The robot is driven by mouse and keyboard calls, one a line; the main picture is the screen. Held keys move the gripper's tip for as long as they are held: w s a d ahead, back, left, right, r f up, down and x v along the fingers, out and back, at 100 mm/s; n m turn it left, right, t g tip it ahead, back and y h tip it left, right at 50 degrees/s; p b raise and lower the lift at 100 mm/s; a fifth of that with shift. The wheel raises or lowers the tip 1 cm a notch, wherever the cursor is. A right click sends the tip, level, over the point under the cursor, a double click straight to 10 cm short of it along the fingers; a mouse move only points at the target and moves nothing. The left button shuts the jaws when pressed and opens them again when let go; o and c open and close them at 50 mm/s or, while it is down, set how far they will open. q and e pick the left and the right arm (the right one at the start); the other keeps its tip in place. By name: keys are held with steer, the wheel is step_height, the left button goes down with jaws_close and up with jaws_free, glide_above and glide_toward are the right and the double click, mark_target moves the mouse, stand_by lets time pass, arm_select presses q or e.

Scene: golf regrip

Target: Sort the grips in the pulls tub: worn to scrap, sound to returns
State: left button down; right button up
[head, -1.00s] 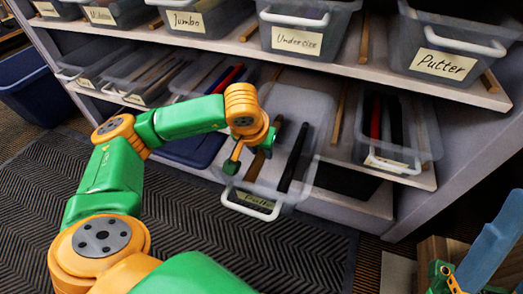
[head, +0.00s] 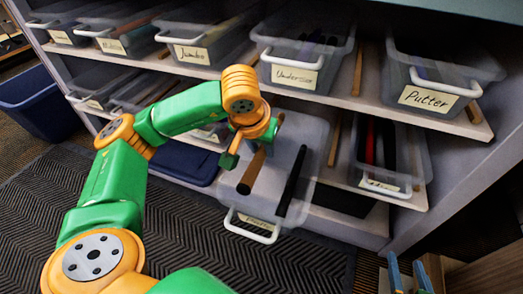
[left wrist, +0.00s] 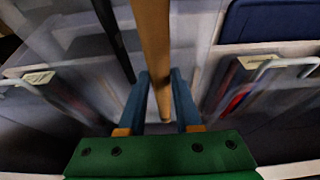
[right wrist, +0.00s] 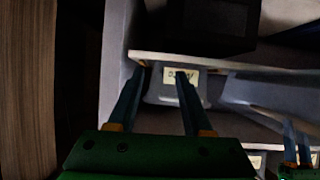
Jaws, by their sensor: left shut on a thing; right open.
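A clear tub (head: 234,206) with a white handle sticks out from the lower shelf; its label is mostly hidden by the handle. My left gripper (left wrist: 160,95) is shut on a brown grip (head: 252,172), which slants over the tub's left part. That brown grip runs between the blue fingers in the left wrist view (left wrist: 152,40). A black grip (head: 291,182) lies in the tub to its right, apart from the fingers. My right gripper (head: 408,275) is open and empty at the bottom right, away from the tub; its spread fingers show in the right wrist view (right wrist: 160,75).
Labelled tubs line the upper shelf, among them Undersize (head: 297,76) and Putter (head: 435,96). A tub with red and black grips (head: 383,187) stands right of the pulled-out tub. A dark blue bin (head: 42,103) stands on the floor at the far left. A dark blue tray (head: 186,162) sits low, left of the tub.

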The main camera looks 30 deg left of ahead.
mark_target(262, 151)
arm_select(q)
steer(key=shift+r, duration=0.2)
arm_select(e)
steer(key=shift+s+d+f+g, duration=0.15)
steer(key=shift+s+f+g, duration=0.15)
steer(key=shift+f, duration=0.2)
arm_select(q)
step_height(262, 151, up, 5)
steer(key=p, duration=0.4)
steer(key=shift+r+p, duration=0.15)
steer(key=shift+p, duration=0.25)
steer(key=shift+f, duration=0.2)
arm_select(e)
step_height(262, 151, up, 4)
steer(key=shift+r, duration=0.2)
